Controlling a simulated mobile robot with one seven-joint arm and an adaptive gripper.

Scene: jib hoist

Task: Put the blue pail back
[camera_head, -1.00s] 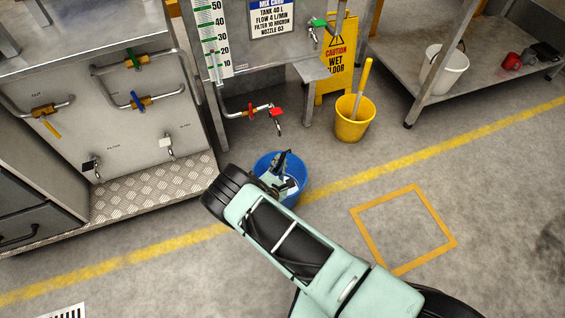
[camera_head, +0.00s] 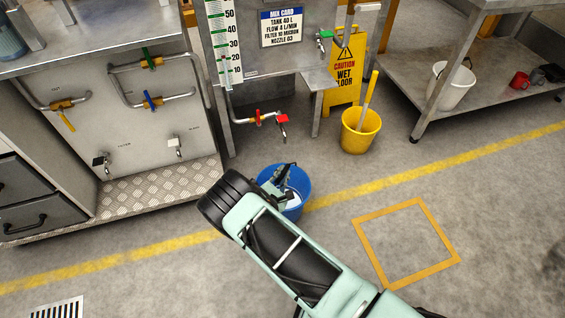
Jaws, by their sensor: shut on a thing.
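The blue pail (camera_head: 296,207) is in the middle of the head view, under and in front of the red-handled tap. Something pale shows inside it. My gripper (camera_head: 285,180) is at the pail's top and is shut on it, probably at the handle; my arm and wrist hide the pail's left and front side. I cannot tell whether the pail touches the floor. A yellow-orange square outline (camera_head: 361,242) is painted on the floor to the right of the pail, and it is empty.
A yellow bucket (camera_head: 360,143) with a handle standing in it and a caution sign (camera_head: 347,68) stand behind right. The red-handled tap (camera_head: 283,122) is behind the pail. A steel shelf (camera_head: 398,85) holds a white bucket (camera_head: 455,90). Floor around the square is clear.

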